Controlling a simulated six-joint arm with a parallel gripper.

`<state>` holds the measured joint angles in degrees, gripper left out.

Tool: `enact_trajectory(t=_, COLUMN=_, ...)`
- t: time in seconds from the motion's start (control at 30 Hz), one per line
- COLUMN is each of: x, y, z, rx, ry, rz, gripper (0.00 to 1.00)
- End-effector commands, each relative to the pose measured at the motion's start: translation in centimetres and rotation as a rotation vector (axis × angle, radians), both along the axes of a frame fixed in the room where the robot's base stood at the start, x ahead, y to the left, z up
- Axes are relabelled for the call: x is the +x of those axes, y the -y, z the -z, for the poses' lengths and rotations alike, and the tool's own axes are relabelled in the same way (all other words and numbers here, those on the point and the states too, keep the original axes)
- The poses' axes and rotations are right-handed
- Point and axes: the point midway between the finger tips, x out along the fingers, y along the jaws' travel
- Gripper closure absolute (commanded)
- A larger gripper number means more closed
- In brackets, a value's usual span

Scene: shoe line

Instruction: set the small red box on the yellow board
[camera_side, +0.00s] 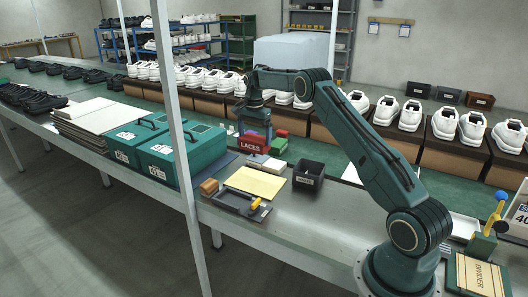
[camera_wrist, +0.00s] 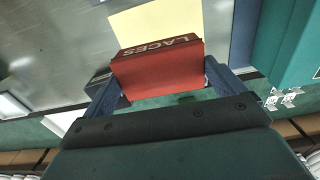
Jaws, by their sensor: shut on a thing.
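The small red box (camera_side: 251,144), marked LACES, is between the fingers of my gripper (camera_side: 253,132) in the side view. It also fills the middle of the wrist view (camera_wrist: 157,68), with a blue finger at each end. My gripper is shut on it. The yellow board (camera_side: 256,182) lies flat on the grey bench, in front of the box in the side view. In the wrist view the board (camera_wrist: 150,25) shows beyond the box, partly hidden by it. The box looks held above bench level; its exact height is unclear.
A dark tray (camera_side: 236,205) lies in front of the board and a black bin (camera_side: 308,175) stands to its right. Green cases (camera_side: 168,158) stand to the left. A red block (camera_side: 282,133) and green block (camera_side: 279,146) sit close behind. Shoes line the conveyor.

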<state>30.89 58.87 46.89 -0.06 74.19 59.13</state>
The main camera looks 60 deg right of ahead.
Motion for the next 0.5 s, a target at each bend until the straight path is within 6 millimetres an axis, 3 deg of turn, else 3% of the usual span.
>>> enact_trajectory(t=0.2, x=-0.1, y=0.0, z=4.3, rx=0.002, ry=-0.003, rz=0.000, gripper=0.30)
enact_trajectory(t=0.5, x=-0.1, y=0.0, z=9.2, rx=0.001, ry=-0.002, rz=0.000, gripper=0.30)
